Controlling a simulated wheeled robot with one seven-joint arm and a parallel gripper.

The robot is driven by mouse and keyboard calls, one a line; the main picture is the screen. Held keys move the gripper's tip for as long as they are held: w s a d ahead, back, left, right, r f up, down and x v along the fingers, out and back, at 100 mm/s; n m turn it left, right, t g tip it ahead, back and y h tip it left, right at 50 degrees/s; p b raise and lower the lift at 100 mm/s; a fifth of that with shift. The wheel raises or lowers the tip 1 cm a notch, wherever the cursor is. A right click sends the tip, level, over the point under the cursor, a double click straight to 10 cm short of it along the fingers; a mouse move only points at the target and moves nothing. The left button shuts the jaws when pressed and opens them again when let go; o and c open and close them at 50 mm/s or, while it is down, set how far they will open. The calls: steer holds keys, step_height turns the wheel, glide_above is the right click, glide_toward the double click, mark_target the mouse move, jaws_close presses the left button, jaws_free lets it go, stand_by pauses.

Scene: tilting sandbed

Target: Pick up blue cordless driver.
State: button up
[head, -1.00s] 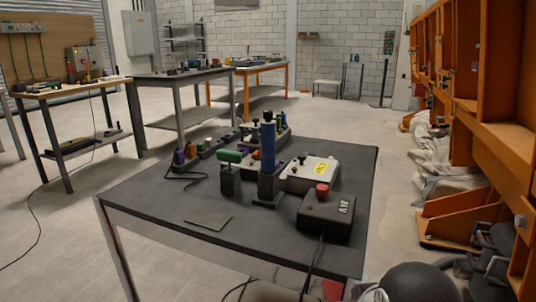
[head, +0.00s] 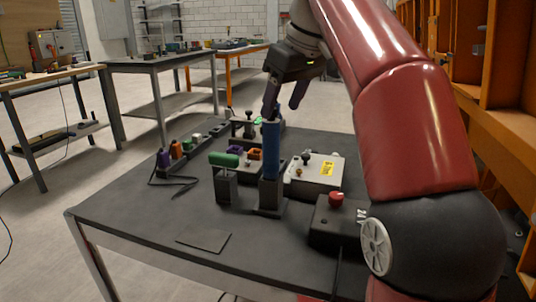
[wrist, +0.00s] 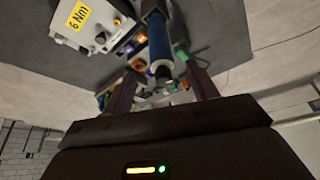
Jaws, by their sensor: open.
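The blue cordless driver (head: 271,150) stands upright in a dark holder (head: 270,208) on the dark table (head: 160,215). In the wrist view the driver's blue body (wrist: 159,42) shows at upper centre, its near end between the lines of my two fingers. My gripper (head: 282,110) is open and empty, just above and behind the driver's top in the head view. The fingers also show in the wrist view (wrist: 162,76), one on each side of the driver's end. I cannot tell whether a finger touches it.
A green-handled tool (head: 224,160) stands in a block just left of the driver. A white box with a yellow label (head: 327,170) is to the right, and a dark box with a red button (head: 336,199) is at front right. The table's front left is mostly clear.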

mark_target(275, 121)
steer(key=shift+w+a, duration=0.15)
steer(key=shift+w, duration=0.1)
steer(key=shift+w+a+f, duration=0.1)
steer(key=shift+a+f, duration=0.05)
steer(key=shift+f, duration=0.15)
steer(key=b+x, duration=0.1)
steer(key=x, duration=0.5)
steer(key=shift+f+b, duration=0.4)
steer(key=c, duration=1.1)
